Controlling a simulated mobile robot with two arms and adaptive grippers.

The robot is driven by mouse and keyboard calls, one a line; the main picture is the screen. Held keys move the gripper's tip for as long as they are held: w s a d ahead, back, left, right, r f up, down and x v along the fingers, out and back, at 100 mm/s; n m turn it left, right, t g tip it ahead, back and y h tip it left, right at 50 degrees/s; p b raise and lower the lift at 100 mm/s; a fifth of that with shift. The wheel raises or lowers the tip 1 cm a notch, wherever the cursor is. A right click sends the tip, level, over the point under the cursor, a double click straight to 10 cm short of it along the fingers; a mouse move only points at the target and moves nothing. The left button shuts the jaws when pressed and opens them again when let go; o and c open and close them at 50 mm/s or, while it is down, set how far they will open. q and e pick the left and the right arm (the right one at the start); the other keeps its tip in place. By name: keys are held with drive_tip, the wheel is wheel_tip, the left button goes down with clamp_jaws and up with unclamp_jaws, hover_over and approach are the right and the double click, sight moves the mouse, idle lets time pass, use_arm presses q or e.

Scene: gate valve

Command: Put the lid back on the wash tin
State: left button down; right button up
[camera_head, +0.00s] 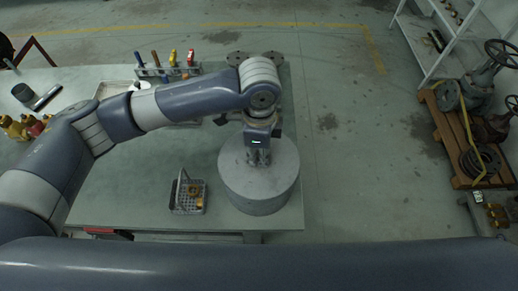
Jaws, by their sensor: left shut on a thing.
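The wash tin (262,206) is a wide grey metal cylinder near the right end of the workbench. Its round grey lid (233,165) shows at the top, flat and roughly centred over the tin. I cannot tell whether the lid is fully seated or slightly raised. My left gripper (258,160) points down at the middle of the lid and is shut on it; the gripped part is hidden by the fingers. The inside of the tin is not visible. My right gripper is out of view; an arm link crosses the bottom of the picture.
A small grey basket (178,208) with an upright handle and brass-coloured parts stands left of the tin on the green workbench (130,190). A tool rack (168,72) and dark round flanges (240,58) are at the back. The bench's right edge is close to the tin.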

use_arm(q)
drive_tip(key=shift+p, duration=0.5)
idle(0.5)
idle(0.3)
drive_tip(key=c, duration=1.4)
unclamp_jaws()
drive_tip(key=shift+o, duration=0.4)
drive_tip(key=o, duration=0.4)
drive_tip(key=shift+r+p, duration=3.5)
drive_tip(key=shift+p, duration=0.55)
